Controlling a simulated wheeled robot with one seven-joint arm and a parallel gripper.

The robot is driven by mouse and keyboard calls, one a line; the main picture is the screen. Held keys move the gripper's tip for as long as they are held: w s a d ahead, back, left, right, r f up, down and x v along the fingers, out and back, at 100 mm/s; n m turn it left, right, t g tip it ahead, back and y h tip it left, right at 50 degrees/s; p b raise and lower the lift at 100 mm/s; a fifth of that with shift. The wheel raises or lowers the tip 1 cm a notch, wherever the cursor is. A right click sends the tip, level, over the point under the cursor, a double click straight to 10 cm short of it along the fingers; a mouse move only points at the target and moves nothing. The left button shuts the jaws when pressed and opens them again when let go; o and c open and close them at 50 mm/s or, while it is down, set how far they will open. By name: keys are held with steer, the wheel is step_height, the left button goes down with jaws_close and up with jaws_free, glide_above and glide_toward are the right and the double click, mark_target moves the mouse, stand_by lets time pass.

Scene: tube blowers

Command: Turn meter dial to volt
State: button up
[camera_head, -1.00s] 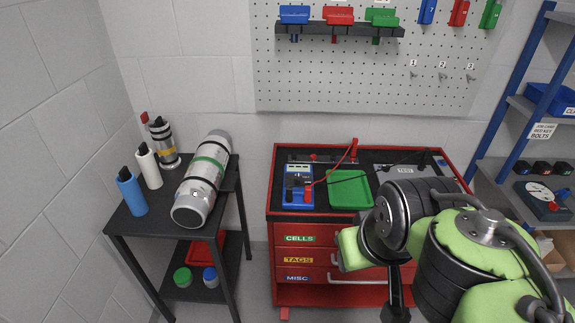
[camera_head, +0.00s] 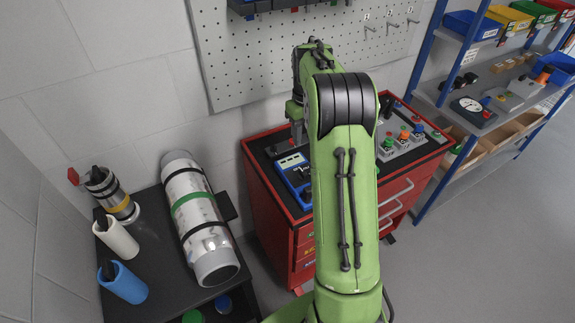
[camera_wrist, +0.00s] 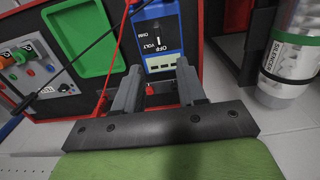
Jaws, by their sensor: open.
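The blue meter (camera_head: 293,172) lies on the red cabinet's dark top, partly hidden by my arm in the head view. In the wrist view the meter (camera_wrist: 171,42) appears upside down, with OHM, VOLT and OFF labels and a pale display panel. In the head view my gripper (camera_head: 297,132) is over the cabinet's back, behind the meter.
A red lead (camera_wrist: 118,50) and a black lead (camera_wrist: 90,47) run beside the meter. A green tray (camera_wrist: 84,38) is next to it. A button box (camera_head: 405,143) stands on the cabinet's right. A silver cylinder (camera_head: 195,215) lies on the black side table.

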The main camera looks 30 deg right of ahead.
mark_target(305, 174)
steer(key=f, duration=0.5)
steer(key=f+b, duration=0.1)
steer(key=f, duration=0.4)
steer(key=f+b, duration=0.1)
steer(key=f, duration=0.4)
steer(key=shift+s+d+f, duration=0.2)
steer(key=shift+s+d, duration=0.05)
steer(key=shift+s, duration=0.15)
jaws_close()
